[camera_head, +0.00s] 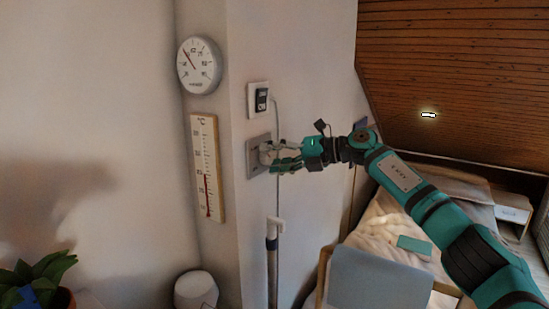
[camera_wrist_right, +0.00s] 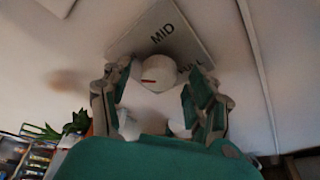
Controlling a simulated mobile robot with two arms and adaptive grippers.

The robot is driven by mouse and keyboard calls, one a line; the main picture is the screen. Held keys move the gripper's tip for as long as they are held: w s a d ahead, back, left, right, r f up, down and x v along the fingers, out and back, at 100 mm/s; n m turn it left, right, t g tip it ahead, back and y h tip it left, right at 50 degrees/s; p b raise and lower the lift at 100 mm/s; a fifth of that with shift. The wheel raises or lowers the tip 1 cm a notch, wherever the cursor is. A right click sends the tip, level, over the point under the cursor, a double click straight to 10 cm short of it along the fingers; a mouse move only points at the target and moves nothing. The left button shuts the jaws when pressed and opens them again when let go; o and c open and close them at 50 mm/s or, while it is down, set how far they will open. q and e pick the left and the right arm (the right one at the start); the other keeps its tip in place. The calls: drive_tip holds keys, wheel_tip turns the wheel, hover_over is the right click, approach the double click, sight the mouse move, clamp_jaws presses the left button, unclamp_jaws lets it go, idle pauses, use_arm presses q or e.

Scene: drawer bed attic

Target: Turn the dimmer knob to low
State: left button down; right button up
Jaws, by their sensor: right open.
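The dimmer plate (camera_head: 252,163) is a square grey plate on the wall. In the right wrist view the plate (camera_wrist_right: 180,30) reads MID, and a second word is partly hidden beside the knob. The white round dimmer knob (camera_wrist_right: 157,72) has a short red mark on its left part as pictured. The word LOW is not visible. My right gripper (camera_head: 277,158) is at the plate in the head view. In the right wrist view its open fingers (camera_wrist_right: 155,88) stand on both sides of the knob; contact is unclear. My left gripper is out of view.
A white outlet with a black plug (camera_head: 261,99) sits above the plate, its cord hanging down past it. A thermometer (camera_head: 207,168) and round gauge (camera_head: 199,65) hang left. A pole (camera_head: 272,262) stands below; a bed (camera_head: 445,205) is at right.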

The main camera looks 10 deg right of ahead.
drive_tip(key=shift+d, duration=0.1)
drive_tip(key=v, duration=1.1)
drive_tip(key=shift+s+d, duration=0.25)
drive_tip(key=shift+d, duration=0.05)
drive_tip(key=shift+r, duration=0.15)
